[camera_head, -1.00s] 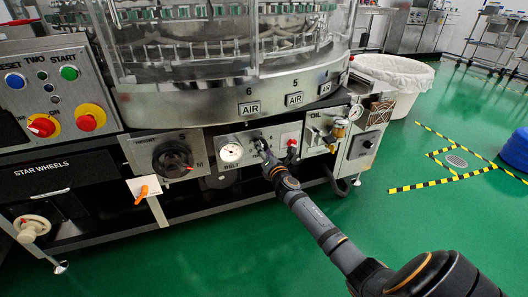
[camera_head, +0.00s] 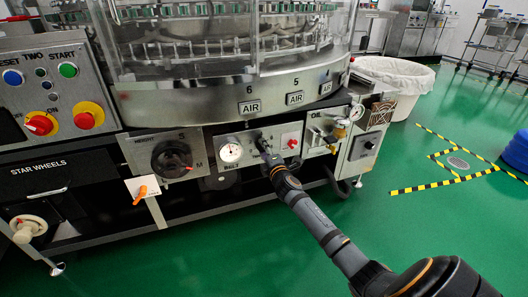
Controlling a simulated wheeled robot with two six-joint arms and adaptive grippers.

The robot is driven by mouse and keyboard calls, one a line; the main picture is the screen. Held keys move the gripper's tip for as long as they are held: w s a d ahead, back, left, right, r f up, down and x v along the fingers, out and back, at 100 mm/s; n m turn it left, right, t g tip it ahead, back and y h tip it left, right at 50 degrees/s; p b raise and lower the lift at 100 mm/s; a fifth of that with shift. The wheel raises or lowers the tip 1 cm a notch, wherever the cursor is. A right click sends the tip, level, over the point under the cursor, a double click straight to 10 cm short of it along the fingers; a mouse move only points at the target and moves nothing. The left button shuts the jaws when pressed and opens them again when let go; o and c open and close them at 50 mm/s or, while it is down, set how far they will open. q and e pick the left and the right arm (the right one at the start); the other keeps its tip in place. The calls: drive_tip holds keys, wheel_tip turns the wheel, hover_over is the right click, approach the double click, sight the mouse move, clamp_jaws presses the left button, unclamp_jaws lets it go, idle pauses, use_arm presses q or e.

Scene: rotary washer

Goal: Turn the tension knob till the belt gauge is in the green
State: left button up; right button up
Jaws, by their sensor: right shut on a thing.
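The belt gauge (camera_head: 231,152) is a round white dial on the washer's front panel, above the BELT label. Its needle and coloured zones are too small to read. My right gripper (camera_head: 264,146) is at the panel just right of the gauge, its arm coming in from the lower right. It is shut on the tension knob, which the fingers almost wholly hide. My left gripper is not in view.
A red knob (camera_head: 292,143) sits close to the right of my gripper. The black height knob (camera_head: 172,159) is left of the gauge. An OIL panel (camera_head: 318,139) with a small gauge is further right. The green floor (camera_head: 400,230) in front is clear.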

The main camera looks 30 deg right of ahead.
drive_tip(key=shift+f+m, duration=0.1)
drive_tip(key=shift+m, duration=0.3)
drive_tip(key=o, duration=1.2)
drive_tip(key=shift+c, duration=0.2)
drive_tip(key=shift+s, duration=0.1)
drive_tip(key=v, duration=1.1)
drive_tip(key=shift+s, duration=0.4)
drive_tip(key=shift+a, duration=0.15)
drive_tip(key=shift+a, duration=0.1)
